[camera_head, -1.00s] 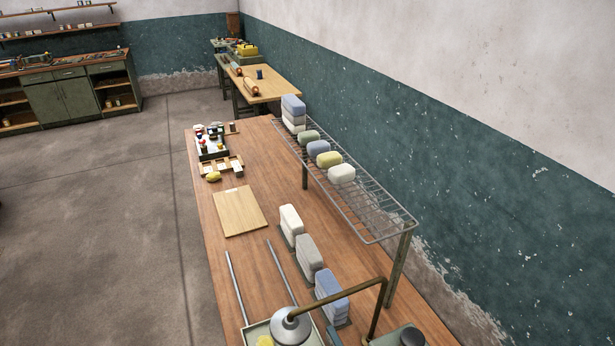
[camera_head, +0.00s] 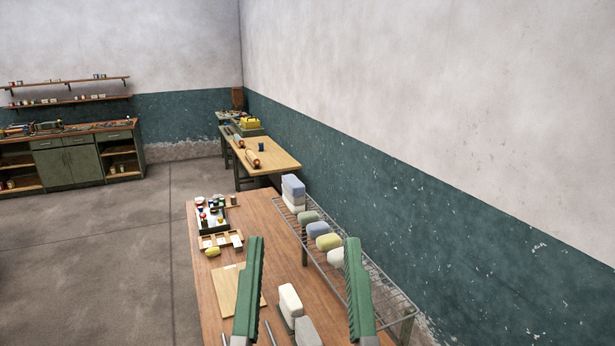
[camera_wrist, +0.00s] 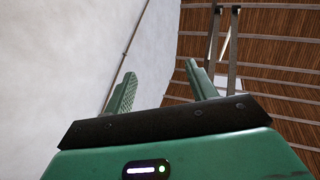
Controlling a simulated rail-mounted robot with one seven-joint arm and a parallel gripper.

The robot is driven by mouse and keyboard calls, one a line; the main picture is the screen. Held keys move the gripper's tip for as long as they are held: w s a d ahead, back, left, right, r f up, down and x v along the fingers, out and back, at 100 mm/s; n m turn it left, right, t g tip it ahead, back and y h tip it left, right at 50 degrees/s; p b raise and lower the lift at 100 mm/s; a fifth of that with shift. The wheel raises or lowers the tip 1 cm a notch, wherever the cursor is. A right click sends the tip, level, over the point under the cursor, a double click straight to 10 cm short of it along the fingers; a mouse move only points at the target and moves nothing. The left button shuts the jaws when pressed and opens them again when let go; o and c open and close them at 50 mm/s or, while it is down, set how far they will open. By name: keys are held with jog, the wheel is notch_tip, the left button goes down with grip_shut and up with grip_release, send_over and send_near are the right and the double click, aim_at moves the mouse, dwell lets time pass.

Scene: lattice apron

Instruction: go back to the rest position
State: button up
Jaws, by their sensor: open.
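My gripper (camera_head: 304,290) is in the lower middle of the head view. Its two green ridged fingers stand upright and wide apart, with nothing between them. In the head view they appear in front of the wooden workbench (camera_head: 264,222) and cover parts of it. The wrist view also shows my gripper (camera_wrist: 158,88) open and empty, tilted up towards a pale wall and a brown slatted ceiling.
A wire rack (camera_head: 376,284) along the bench's right side bears several soap-like blocks. Upright white blocks (camera_head: 290,300) and a wooden board (camera_head: 228,290) are on the bench. A tray (camera_head: 210,222) of small items lies further back. Open floor (camera_head: 100,260) is to the left.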

jog(key=s+r, duration=0.1)
jog(key=s+r+t, duration=0.1)
jog(key=shift+s, duration=0.4)
